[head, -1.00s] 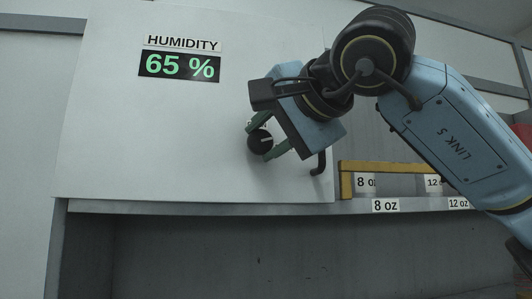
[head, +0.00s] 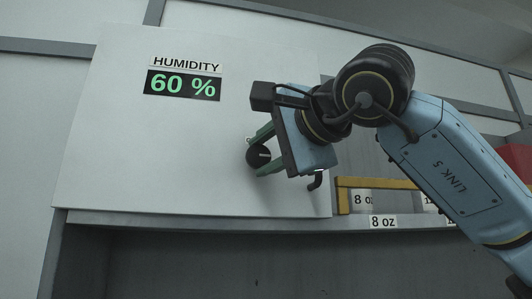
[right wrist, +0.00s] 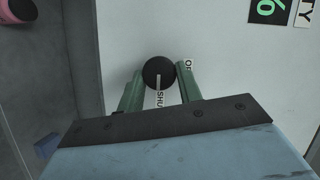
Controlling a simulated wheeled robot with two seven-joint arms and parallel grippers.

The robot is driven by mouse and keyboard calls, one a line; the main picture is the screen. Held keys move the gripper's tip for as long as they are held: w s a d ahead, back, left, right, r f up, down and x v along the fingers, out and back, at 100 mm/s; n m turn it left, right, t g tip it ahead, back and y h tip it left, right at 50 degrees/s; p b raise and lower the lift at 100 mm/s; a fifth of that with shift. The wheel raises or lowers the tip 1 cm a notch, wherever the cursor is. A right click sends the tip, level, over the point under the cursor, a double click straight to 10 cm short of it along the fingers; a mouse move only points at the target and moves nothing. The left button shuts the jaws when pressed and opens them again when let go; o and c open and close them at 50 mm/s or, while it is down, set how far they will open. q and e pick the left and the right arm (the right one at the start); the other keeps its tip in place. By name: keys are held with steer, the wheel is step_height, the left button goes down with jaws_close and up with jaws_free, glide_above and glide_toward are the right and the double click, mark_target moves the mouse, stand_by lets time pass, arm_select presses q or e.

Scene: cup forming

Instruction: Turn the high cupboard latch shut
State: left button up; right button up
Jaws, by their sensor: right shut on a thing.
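The latch is a round black knob (head: 257,157) with a white pointer line, on the pale cupboard door (head: 120,150). It also shows in the right wrist view (right wrist: 155,70), where its line points down to a partly hidden label reading "SHU". A partly hidden label (right wrist: 188,66) starting with "O" is beside the knob. My right gripper (head: 265,155) is shut on the knob, with a green finger on each side. In the head view the gripper hides the SHUT label. My left gripper is not in view.
A black hooked handle (head: 316,180) is on the door right of the gripper. A humidity display (head: 182,85) reads 60 %. A yellow-framed rack (head: 375,184) with "8 oz" labels stands at the right. An open recess (head: 220,265) lies below the door.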

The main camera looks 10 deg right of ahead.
steer(key=shift+r, duration=0.1)
steer(key=o, duration=1)
steer(key=shift+s, duration=0.1)
steer(key=b+v, duration=0.1)
steer(key=v, duration=1.2)
steer(key=shift+b, duration=0.35)
